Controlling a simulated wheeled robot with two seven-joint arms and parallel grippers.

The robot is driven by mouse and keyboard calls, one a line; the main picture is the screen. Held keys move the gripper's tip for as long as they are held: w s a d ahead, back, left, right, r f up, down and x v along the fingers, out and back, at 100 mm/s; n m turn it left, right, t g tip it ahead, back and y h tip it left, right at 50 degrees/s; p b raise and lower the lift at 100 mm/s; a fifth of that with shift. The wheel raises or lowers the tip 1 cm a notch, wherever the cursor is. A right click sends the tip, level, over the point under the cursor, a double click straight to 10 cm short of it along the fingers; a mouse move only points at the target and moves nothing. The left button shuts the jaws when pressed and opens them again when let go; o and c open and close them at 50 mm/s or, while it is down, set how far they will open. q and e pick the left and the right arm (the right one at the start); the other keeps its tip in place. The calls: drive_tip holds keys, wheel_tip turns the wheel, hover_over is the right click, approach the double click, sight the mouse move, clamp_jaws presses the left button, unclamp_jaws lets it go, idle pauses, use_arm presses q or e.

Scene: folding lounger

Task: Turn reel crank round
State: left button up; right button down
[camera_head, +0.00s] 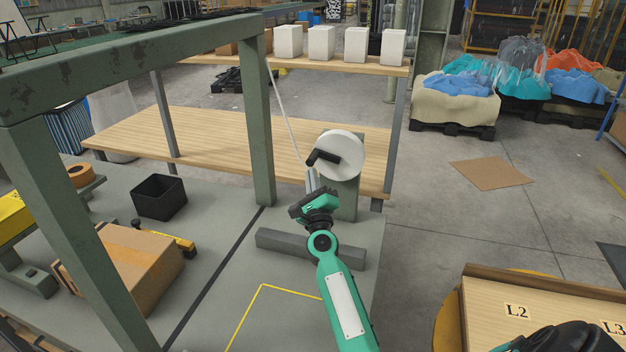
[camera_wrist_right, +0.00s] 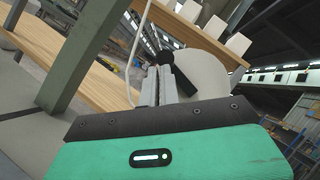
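The reel is a white disc (camera_head: 347,150) on a grey-green post (camera_head: 347,200) at the far edge of the grey bench. Its black crank (camera_head: 322,157) points left across the disc, with a grip at its outer end. My right gripper (camera_head: 311,176) is just below that end, fingers pointing up at it. In the right wrist view the fingers (camera_wrist_right: 159,85) lie close together, and the black crank (camera_wrist_right: 180,72) shows just beyond their tips against the white disc (camera_wrist_right: 205,72). Whether the tips touch the grip is unclear. My left gripper is not in view.
A thin white cord (camera_head: 285,110) runs up left from near the crank. A green frame post (camera_head: 258,120) stands left of the reel. A grey bar (camera_head: 290,245) lies below my gripper. A black bin (camera_head: 159,198) and cardboard box (camera_head: 125,265) sit left.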

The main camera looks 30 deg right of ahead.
drive_tip(key=shift+a, duration=0.1)
